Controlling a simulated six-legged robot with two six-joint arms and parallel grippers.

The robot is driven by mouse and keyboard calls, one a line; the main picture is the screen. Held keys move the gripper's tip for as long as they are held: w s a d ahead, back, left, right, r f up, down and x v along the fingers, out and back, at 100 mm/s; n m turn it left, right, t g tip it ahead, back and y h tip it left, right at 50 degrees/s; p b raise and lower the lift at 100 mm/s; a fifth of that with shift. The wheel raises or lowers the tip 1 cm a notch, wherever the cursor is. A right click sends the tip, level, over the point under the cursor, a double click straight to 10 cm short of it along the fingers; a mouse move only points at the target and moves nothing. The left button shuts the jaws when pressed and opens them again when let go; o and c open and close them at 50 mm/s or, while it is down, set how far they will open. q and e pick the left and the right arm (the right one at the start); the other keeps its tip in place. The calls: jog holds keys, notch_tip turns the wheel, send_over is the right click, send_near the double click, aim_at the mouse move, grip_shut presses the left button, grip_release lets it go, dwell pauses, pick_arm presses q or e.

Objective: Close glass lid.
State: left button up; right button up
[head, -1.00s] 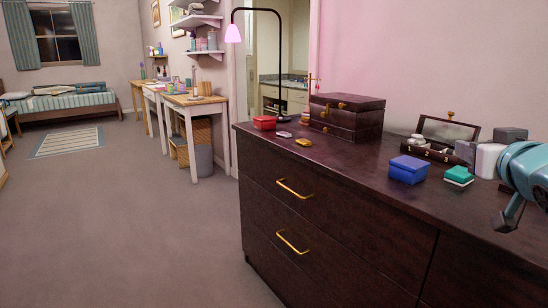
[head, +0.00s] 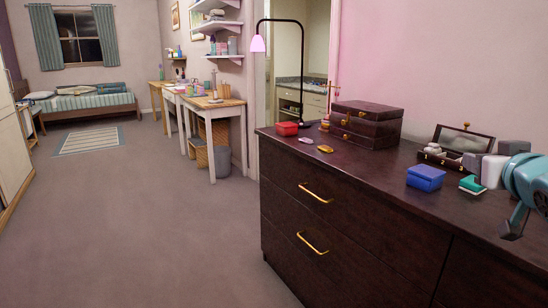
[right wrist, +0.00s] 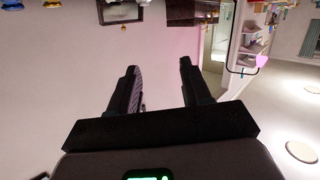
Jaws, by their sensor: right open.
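The glass lid (head: 465,143) stands raised at the back of a small dark box (head: 440,160) on the dresser, at the right in the head view. It has a dark frame and a small gold knob on its upper edge. The box is open and small pale items show inside. My right gripper (right wrist: 159,67) is open and empty in the right wrist view, apart from the lid. That view is upside down. My left gripper is not in view.
The dark dresser (head: 375,190) carries a blue box (head: 425,178), a green and white box (head: 472,185), a red box (head: 287,128) and stacked dark cases (head: 366,123). A white container (head: 493,170) stands close beside the open box. The floor (head: 140,220) left of the dresser is clear.

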jog(key=w+a+f+n+g+y+p, duration=0.1)
jog(key=w+a+f+g+y+p, duration=0.25)
jog(key=w+a+f+p, duration=0.5)
jog(key=s+a+f+n+g+y+p, duration=0.1)
jog(key=s+a+f+g+p, duration=0.15)
jog(key=f+p, duration=0.25)
jog(key=s+a+f+g+y+p, duration=0.1)
jog(key=a+f+g+p, duration=0.15)
jog(key=f+p, duration=0.35)
jog(key=s+a+f+g+y+p, duration=0.35)
jog(key=s+a+f+p, duration=0.6)
jog(key=s+a, duration=0.4)
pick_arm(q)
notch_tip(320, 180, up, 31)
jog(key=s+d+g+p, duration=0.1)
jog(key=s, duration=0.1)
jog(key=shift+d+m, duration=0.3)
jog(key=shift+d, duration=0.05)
pick_arm(e)
jog(key=s+a+f+g, duration=0.1)
jog(key=s+f, duration=0.1)
jog(key=s, duration=0.6)
jog(key=s+a+f+m+g, duration=0.1)
jog(key=s+a+f, duration=0.1)
jog(key=s, duration=0.7)
jog(key=shift+s+f+m+g, duration=0.15)
jog(key=shift+f+m+g, duration=0.05)
jog(key=shift+m+g, duration=0.1)
